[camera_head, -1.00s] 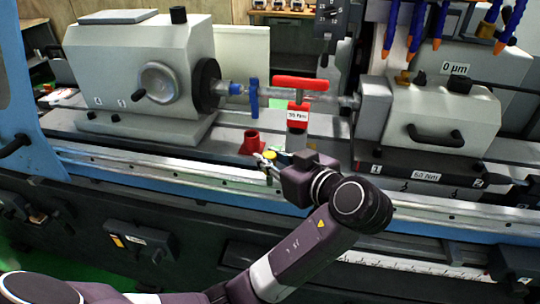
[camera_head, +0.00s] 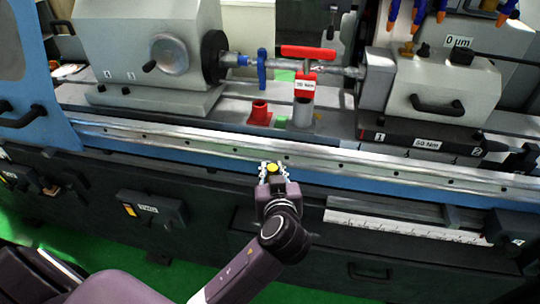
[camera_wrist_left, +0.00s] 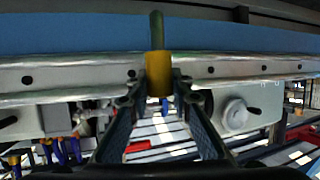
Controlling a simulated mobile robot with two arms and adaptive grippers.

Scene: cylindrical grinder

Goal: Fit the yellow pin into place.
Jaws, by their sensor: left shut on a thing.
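The yellow pin (camera_head: 272,167) is between the fingertips of my left gripper (camera_head: 272,172), which is shut on it. In the head view they are in front of the machine's rail, below the red holder in the picture. In the left wrist view the yellow part (camera_wrist_left: 158,74) sits between the fingers, with a dark green shaft (camera_wrist_left: 157,30) running up from it. Where the pin fits cannot be told from these frames. My right gripper is not in view.
A red holder (camera_head: 260,114) stands on the machine bed beside a grey cylinder (camera_head: 303,113) with a red T-handle tool (camera_head: 305,75). The long metal rail (camera_head: 400,176) lies behind my gripper. A blue clamp (camera_head: 262,67) sits on the shaft between the grey housings.

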